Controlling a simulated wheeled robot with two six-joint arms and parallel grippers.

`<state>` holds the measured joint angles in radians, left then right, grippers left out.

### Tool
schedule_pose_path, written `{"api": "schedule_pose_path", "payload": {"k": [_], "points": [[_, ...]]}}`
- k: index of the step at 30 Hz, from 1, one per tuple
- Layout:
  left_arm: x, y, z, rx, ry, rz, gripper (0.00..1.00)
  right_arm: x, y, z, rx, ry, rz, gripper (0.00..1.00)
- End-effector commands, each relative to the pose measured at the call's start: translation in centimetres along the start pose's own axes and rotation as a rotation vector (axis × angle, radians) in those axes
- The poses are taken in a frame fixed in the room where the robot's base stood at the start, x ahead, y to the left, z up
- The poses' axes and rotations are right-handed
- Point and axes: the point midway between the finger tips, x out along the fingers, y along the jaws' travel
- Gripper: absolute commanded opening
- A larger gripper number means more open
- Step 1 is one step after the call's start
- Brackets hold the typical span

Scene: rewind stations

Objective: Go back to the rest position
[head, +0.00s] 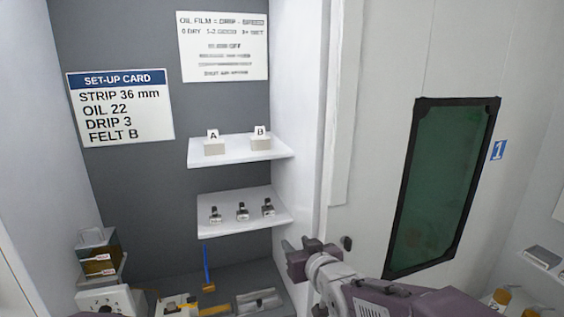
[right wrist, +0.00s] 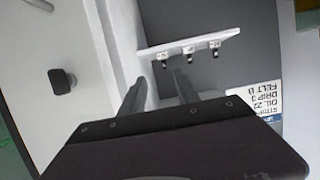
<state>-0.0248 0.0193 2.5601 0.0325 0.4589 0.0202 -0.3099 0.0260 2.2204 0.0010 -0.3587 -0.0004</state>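My right gripper (head: 298,246) is in the lower middle of the head view, in front of the edge of the white side wall and left of a dark door knob (head: 346,243). In the right wrist view its two fingers (right wrist: 158,90) stand apart with nothing between them. It touches nothing that I can see. My left gripper does not show in either view.
A lower shelf (head: 240,222) holds several small metal fittings; an upper shelf (head: 275,152) holds blocks marked A and B. A set-up card (head: 120,106) hangs on the grey back wall. A white door with a dark green window (head: 440,190) stands at right.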

Motion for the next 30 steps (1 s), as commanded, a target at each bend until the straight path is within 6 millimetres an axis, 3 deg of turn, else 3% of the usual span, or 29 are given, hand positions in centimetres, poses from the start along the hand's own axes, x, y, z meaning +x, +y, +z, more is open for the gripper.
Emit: {"api": "schedule_pose_path", "payload": {"k": [8, 17, 20, 24, 27, 30], "points": [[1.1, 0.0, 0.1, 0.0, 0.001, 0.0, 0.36, -0.4, 2.0, 6.3, 0.025, -0.166, 0.042, 0.38], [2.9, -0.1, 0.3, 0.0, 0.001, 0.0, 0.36, -3.3, 4.9, 17.5, 0.087, -0.479, 0.11, 0.38], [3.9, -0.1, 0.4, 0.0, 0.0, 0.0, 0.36, -5.7, 5.9, 23.0, 0.128, -0.641, 0.141, 0.38], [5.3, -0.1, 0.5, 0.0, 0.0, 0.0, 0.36, -11.0, 6.6, 30.9, 0.207, -0.904, 0.182, 0.38], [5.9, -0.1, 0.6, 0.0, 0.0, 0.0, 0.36, -14.4, 6.4, 34.3, 0.255, -1.048, 0.198, 0.38], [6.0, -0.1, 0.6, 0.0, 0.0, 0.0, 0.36, -16.3, 6.1, 35.7, 0.281, -1.121, 0.205, 0.38]]}}
